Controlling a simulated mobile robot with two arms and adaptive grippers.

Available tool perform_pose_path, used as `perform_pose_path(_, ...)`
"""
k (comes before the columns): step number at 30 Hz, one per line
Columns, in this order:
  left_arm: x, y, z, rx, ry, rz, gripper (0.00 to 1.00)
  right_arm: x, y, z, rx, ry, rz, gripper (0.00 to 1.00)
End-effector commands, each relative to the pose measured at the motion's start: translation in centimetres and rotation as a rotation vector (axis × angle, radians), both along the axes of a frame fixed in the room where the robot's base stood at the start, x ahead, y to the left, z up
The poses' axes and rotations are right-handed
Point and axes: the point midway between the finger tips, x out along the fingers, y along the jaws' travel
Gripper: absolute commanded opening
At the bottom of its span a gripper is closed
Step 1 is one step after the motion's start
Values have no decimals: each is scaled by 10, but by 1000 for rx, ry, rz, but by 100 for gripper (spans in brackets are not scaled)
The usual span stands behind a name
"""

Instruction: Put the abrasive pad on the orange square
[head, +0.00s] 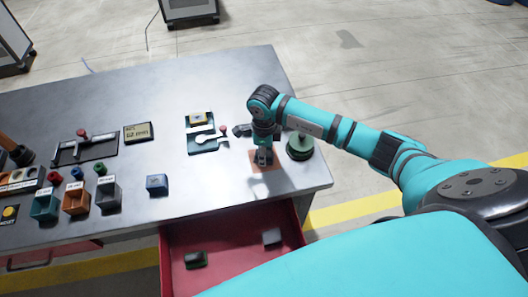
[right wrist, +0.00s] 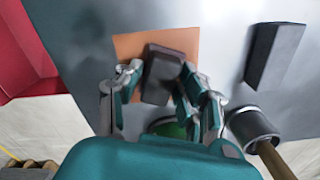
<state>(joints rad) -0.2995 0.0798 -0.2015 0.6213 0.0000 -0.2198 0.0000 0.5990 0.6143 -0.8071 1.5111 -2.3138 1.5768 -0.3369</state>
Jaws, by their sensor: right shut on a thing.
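The orange square (head: 256,168) lies flat on the grey table near its front right corner. It also shows in the right wrist view (right wrist: 127,47), partly covered. My right gripper (head: 263,158) is over the square. In the right wrist view, its fingers (right wrist: 157,90) are shut on a dark brown block, the abrasive pad (right wrist: 163,73), which overlaps the square. I cannot tell whether the pad touches the square. In the head view the gripper largely hides the pad. My left gripper is not in view.
The open red drawer (head: 228,246) at the front holds two small dark blocks. A green round item (head: 300,146) stands right of the square. The right wrist view shows a dark block (right wrist: 273,55) and a wooden-handled tool (right wrist: 252,127) nearby. Small bins stand left; mid-front table is mostly clear.

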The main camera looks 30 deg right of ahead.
Motion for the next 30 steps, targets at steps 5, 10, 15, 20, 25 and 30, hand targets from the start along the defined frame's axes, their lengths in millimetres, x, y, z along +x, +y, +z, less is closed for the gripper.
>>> perform_pose_path(5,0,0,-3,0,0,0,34,0,0,-2,0,0,0,50)
perform_pose_path(10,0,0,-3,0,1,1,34,0,0,-2,0,0,0,61)
perform_pose_path(15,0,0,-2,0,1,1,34,0,0,-2,0,0,0,61)
perform_pose_path(20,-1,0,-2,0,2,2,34,1,0,7,0,-4,1,61)
perform_pose_path(25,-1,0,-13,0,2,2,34,2,-1,39,0,-7,2,61)
perform_pose_path(30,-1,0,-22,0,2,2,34,1,-1,77,-2,-7,1,61)
